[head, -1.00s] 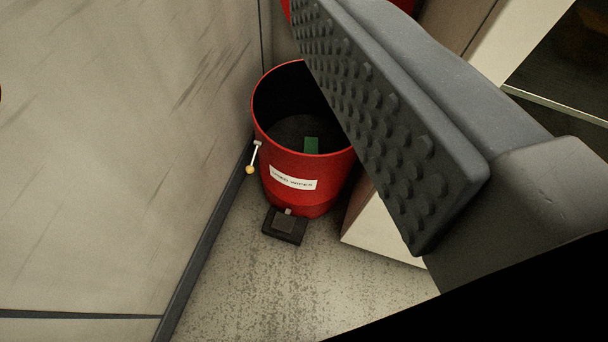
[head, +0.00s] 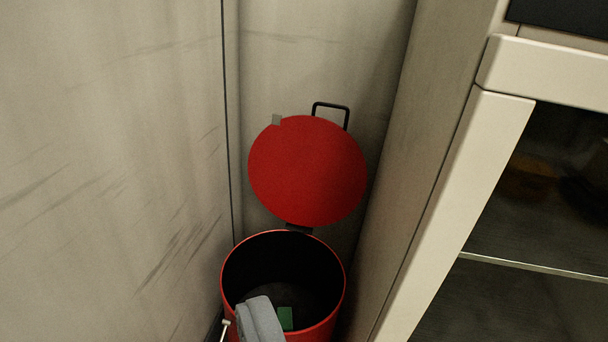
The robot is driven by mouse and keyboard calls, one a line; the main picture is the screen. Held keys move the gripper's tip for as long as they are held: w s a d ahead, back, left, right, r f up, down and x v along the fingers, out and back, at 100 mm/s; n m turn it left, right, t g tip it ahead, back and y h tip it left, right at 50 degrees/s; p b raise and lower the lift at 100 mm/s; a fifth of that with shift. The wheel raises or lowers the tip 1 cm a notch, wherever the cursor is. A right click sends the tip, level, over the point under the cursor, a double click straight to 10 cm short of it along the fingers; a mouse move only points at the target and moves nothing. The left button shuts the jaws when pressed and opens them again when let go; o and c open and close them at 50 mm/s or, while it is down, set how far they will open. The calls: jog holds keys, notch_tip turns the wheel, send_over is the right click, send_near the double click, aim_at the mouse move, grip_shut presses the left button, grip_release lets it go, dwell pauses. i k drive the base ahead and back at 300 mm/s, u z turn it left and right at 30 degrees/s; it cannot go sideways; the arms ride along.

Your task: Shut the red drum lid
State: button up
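The red drum lid (head: 307,170) stands open, tipped up behind the drum near the corner. It joins the back rim at a dark hinge (head: 299,228). The drum's lower part is out of view. A grey part of my gripper (head: 260,318) shows in front of the drum's mouth, apart from the lid. I cannot tell its opening.
Pale scuffed walls (head: 110,150) close in at the left and behind. A pale cabinet or frame (head: 455,215) with dark shelves stands close at the right. A small white lever (head: 225,328) sits beside the drum at the lower left. Room beside the drum is narrow.

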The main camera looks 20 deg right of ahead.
aim_at(306, 170)
jog(key=z, duration=0.3)
jog(key=i, duration=1.3)
jog(key=u, duration=0.4)
